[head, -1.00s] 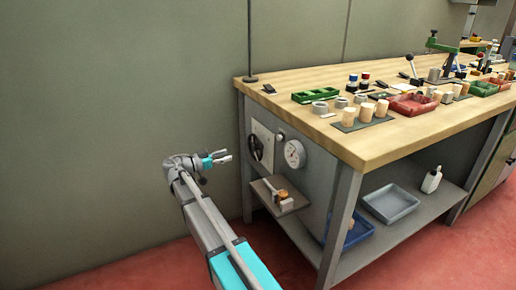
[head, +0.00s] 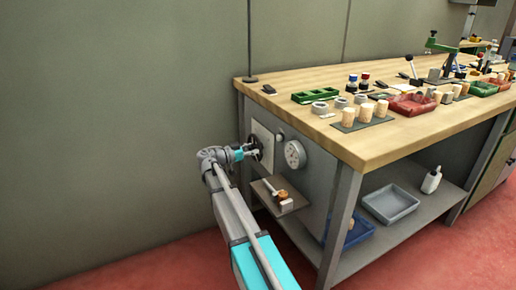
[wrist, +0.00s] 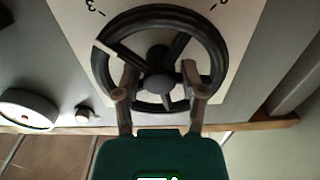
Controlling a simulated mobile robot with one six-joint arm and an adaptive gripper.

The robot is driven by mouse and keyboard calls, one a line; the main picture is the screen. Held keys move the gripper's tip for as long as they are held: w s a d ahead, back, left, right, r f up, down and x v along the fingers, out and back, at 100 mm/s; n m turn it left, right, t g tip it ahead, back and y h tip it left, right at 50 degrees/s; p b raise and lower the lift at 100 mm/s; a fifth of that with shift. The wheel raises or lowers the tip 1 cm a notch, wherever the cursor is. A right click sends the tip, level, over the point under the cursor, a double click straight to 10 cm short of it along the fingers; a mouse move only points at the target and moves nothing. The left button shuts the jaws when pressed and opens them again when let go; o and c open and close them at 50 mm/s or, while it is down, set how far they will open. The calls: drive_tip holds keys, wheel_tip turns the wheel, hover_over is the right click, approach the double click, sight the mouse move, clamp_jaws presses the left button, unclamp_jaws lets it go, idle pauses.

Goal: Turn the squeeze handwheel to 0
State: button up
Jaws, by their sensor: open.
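The squeeze handwheel (wrist: 159,9) is a black spoked wheel with a round hub and a pale mark on its rim at the upper left of the wrist view. It is mounted on a white dial plate (wrist: 238,40) with a 3 and another, partly cut-off numeral showing. In the head view the plate (head: 261,131) is on the bench's end panel, and my gripper covers much of the wheel. My gripper (wrist: 160,90) is open, its two fingers in front of the wheel on either side of the hub. I cannot tell whether they touch it.
A round gauge (head: 295,154) is beside the plate, with a small knob (head: 279,134) near it. A small shelf (head: 290,204) with small items sits below. The wooden benchtop (head: 385,145) overhangs above. Free floor lies to the left.

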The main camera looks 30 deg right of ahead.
drive_tip(key=shift+d, duration=0.75)
drive_tip(key=c, duration=0.7)
drive_tip(key=shift+d, duration=0.25)
clamp_jaws()
drive_tip(key=shift+a, duration=0.2)
